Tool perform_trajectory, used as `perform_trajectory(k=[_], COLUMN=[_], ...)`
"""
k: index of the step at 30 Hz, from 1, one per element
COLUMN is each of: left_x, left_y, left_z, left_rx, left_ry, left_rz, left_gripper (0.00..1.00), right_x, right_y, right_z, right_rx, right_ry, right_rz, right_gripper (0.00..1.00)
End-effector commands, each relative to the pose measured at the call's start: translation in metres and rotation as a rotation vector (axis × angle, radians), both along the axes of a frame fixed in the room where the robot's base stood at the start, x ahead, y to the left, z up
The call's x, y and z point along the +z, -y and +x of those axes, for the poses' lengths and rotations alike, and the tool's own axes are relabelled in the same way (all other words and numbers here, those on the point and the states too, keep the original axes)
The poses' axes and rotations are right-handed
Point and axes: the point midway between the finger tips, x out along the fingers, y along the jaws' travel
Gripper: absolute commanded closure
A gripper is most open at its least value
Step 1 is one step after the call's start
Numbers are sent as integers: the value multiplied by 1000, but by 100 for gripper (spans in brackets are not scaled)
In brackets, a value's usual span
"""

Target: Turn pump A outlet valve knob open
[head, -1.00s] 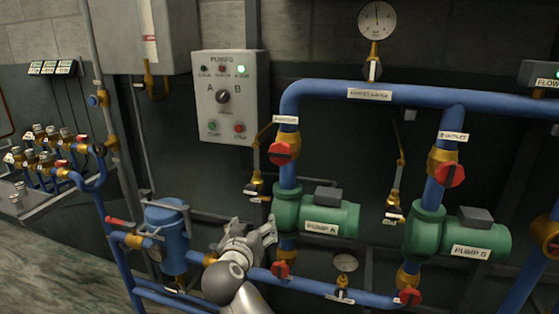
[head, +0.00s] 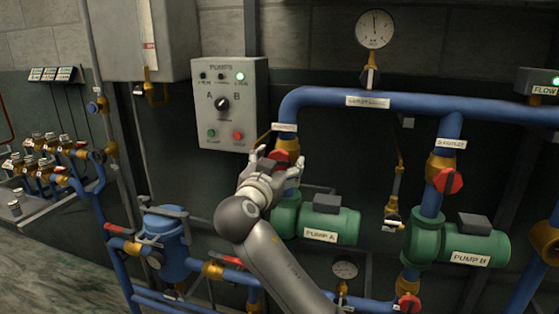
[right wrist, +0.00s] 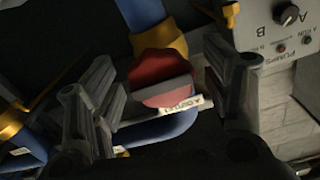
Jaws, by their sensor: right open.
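The pump A outlet valve knob is red with a raised bar (right wrist: 162,82). It sits on a brass valve body on the blue pipe above green pump A (head: 328,222). In the head view my right gripper (head: 276,162) is in front of this valve and hides most of the knob (head: 290,172). In the right wrist view the open fingers of my right gripper (right wrist: 165,95) stand on either side of the knob. I cannot tell whether they touch it. My left gripper is not in view.
Pump B (head: 470,240) and its red outlet knob (head: 448,181) stand to the right. The pump control panel (head: 233,104) is at upper left of my gripper. A blue header pipe (head: 400,98) runs above, with a pressure gauge (head: 375,29) over it.

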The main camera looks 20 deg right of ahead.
Motion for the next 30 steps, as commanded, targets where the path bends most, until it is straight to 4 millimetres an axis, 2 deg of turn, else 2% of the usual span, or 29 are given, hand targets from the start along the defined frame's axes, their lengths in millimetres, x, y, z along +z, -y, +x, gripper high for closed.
perform_trajectory(k=[4, 12, 23, 30], left_x=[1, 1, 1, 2], left_y=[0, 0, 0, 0], left_z=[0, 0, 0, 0], left_rx=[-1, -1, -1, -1], left_ry=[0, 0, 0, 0], left_rz=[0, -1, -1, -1], left_gripper=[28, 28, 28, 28], right_x=[0, 0, 0, 0], right_y=[5, 6, 6, 6], right_z=[7, 8, 8, 8], right_rx=[0, 0, 0, 0], right_ry=[0, -1, -1, -12], right_rz=[0, 1, 1, -15], right_gripper=[28, 28, 74, 74])
